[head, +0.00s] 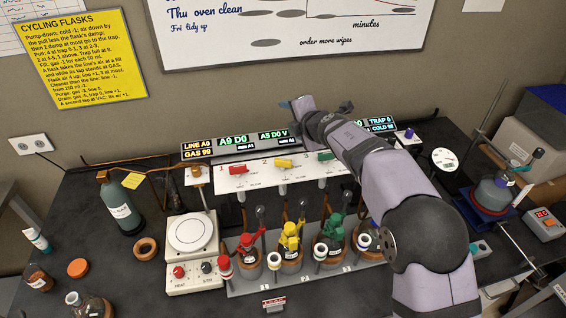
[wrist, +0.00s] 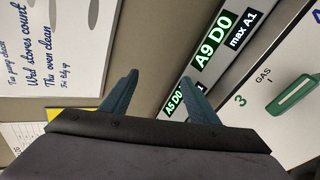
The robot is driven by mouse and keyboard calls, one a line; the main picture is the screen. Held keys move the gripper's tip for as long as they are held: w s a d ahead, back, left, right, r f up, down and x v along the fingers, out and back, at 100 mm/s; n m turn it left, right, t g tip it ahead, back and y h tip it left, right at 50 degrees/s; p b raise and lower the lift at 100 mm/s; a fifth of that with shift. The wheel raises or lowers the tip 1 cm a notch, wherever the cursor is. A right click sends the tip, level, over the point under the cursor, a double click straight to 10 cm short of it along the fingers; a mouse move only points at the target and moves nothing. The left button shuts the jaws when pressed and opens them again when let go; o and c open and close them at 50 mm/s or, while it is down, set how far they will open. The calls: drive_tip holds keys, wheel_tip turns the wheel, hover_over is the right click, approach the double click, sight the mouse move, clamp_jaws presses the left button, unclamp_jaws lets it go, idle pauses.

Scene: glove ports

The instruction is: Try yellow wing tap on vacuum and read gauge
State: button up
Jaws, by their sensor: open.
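The yellow wing tap (head: 284,163) sits second on the white manifold panel (head: 250,181), between the red tap (head: 238,169) and the green tap (head: 325,156). Its wing lies roughly crosswise. My gripper (head: 298,104) is open and empty, above and behind the panel near the wall. In the wrist view my gripper (wrist: 146,77) shows both fingers apart with nothing between them; the green tap (wrist: 293,95) shows at right. A round dial gauge (head: 444,159) stands right of the panel, too small to read. The display strip (head: 233,142) shows LINE A0, GAS 99, A9 D0, A5 D0 V and TRAP 0.
Several flasks with coloured tops (head: 290,258) stand in a rack before the panel. A hotplate (head: 190,235) and a green bottle (head: 122,208) are at left. A flask on a stand (head: 492,193) is at right. My arm hides the panel's right part.

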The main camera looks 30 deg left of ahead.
sight(283, 162)
drive_tip(key=shift+s+a+f+n+t+h, duration=0.15)
drive_tip(key=shift+s+f+n+t+h, duration=0.15)
drive_tip(key=shift+s+n+t, duration=0.25)
drive_tip(key=s+d+f+n+t+h+b, duration=0.1)
drive_tip(key=s+d+n+t+b, duration=0.1)
drive_tip(key=s, duration=0.3)
drive_tip(key=s+d+f+n+t+b, duration=0.2)
drive_tip(key=s+n+t+b, duration=0.1)
drive_tip(key=s, duration=0.2)
drive_tip(key=s+d+f+n+t+h+b, duration=0.1)
drive_tip(key=s+d+f+n+t+b, duration=0.1)
drive_tip(key=s, duration=0.3)
drive_tip(key=shift+d+f+n+t+h+b, duration=0.1)
drive_tip(key=shift+d+n+t+h+b, duration=0.15)
drive_tip(key=shift+n+t+b, duration=0.4)
drive_tip(key=shift+s+d, duration=0.25)
drive_tip(key=shift+s, duration=0.1)
drive_tip(key=shift+p+x, duration=1.4)
drive_tip(key=shift+x, duration=1.65)
drive_tip(key=shift+w+a+f, duration=0.15)
drive_tip(key=shift+w+a, duration=0.05)
drive_tip(key=shift+w, duration=0.45)
drive_tip(key=c, duration=1.1)
drive_tip(key=shift+o, duration=0.2)
